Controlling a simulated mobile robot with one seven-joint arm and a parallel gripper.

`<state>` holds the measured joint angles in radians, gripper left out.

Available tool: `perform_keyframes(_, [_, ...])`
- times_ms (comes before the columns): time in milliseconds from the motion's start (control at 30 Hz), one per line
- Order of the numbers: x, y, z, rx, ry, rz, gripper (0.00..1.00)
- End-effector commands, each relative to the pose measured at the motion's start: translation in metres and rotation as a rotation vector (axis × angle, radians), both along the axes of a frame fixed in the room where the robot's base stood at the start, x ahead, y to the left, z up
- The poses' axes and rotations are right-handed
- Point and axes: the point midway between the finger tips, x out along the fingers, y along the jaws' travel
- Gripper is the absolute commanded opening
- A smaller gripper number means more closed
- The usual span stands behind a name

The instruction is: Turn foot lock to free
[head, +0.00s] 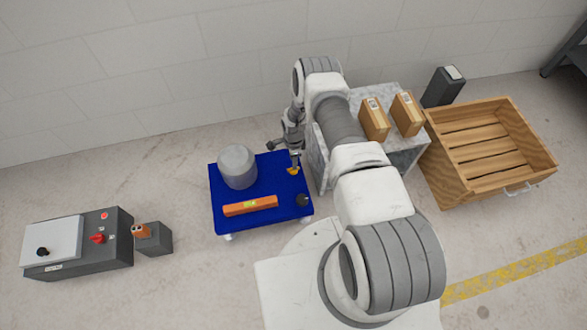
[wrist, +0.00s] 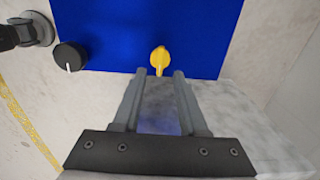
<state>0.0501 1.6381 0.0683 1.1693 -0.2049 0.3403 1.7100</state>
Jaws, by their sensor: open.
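A blue platform (head: 270,222) stands on the floor and also fills the top of the wrist view (wrist: 130,25). A small yellow turn handle (wrist: 160,57) sits near the platform's edge, its narrow tail pointing toward my gripper. It also shows in the head view (head: 293,171). A black knob with a white line (wrist: 70,56) is to its left in the wrist view. No lettering is readable, so I cannot tell which is marked as the foot lock. My gripper (wrist: 160,74) is open and empty, its fingertips on either side of the yellow tail's end; contact is unclear.
A grey cylinder (head: 238,167) and an orange bar (head: 250,206) are on the platform. A marble-topped block (head: 401,158) with two cartons (head: 374,119) is beside my arm, with a wooden crate (head: 486,190) further right. A control box (head: 112,236) stands at left.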

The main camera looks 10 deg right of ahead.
Motion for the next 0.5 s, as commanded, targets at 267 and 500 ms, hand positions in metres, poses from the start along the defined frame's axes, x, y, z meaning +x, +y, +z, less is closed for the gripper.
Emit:
perform_keyframes(267, [0.0,0.0,-0.044,0.0,0.001,0.0,0.42])
perform_keyframes(500, [0.0,0.0,-0.049,0.0,0.0,0.0,0.42])
